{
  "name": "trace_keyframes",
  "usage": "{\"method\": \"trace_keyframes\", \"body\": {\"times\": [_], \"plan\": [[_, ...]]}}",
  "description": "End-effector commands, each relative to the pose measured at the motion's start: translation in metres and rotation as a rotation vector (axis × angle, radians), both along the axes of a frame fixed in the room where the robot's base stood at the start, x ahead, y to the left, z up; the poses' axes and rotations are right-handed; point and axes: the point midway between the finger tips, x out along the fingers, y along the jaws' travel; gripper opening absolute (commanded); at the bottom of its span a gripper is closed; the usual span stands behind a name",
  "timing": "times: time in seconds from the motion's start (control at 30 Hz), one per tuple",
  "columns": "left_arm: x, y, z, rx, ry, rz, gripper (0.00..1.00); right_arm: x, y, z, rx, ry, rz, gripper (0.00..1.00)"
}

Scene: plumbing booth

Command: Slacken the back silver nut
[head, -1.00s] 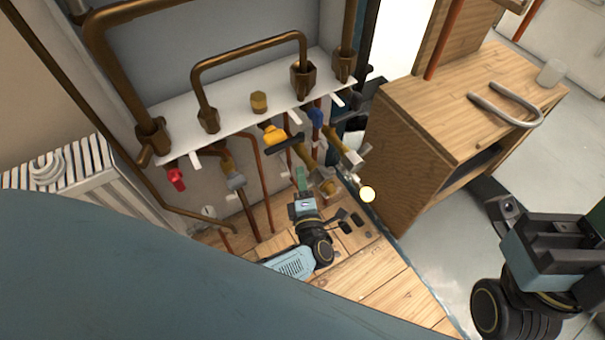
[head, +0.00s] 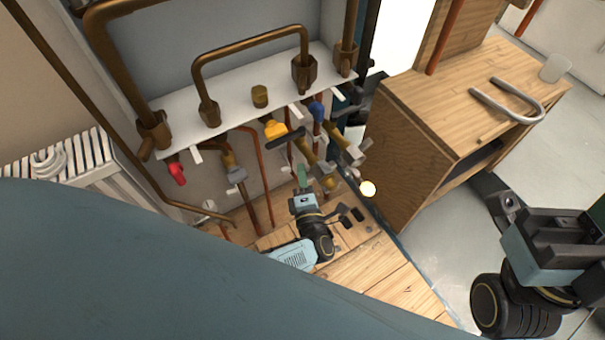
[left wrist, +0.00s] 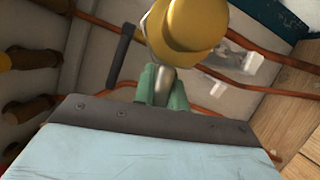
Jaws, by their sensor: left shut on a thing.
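My left gripper (head: 302,176) reaches up from below among the valves under the white shelf. In the left wrist view its green fingertips (left wrist: 162,92) are shut on a silver nut (left wrist: 165,78), just below a large yellow-brass fitting (left wrist: 183,28). In the head view the gripped nut is hidden by the gripper and pipework. I cannot tell from its place alone whether it is the back one. Another silver nut (head: 236,174) sits on the pipe to the left. My right gripper (head: 507,204) hangs at the lower right, away from the pipes; its fingers are unclear.
The white shelf (head: 235,112) carries thick brown pipes above. A red valve handle (head: 176,173), a yellow one (head: 275,129) and a blue one (head: 317,111) are close by. A wooden cabinet (head: 405,150) stands to the right, with a bent metal pipe (head: 512,108) on top.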

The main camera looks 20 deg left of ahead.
Motion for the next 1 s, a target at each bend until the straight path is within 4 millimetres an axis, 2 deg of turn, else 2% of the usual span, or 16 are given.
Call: {"method": "trace_keyframes", "body": {"times": [0.47,0.5,0.63,1.0], "plan": [[0.0,-0.0007,-0.0023,-0.03,-0.035,-0.006,0.0,-0.0002,0.0,0.0001,0.0,0.0,0.001,0.0],[0.0,-0.0007,-0.0023,-0.03,-0.035,-0.006,0.16,-0.0003,0.0,0.0001,0.001,-0.001,0.001,0.0],[0.0001,-0.0006,-0.0022,-0.03,-0.035,-0.006,0.33,-0.0003,0.0001,0.0002,0.001,-0.001,0.001,0.0],[-0.0021,-0.0016,-0.0026,-0.031,-0.035,-0.002,0.35,-0.0002,0.0001,0.0002,0.001,-0.001,0.001,0.0]]}}
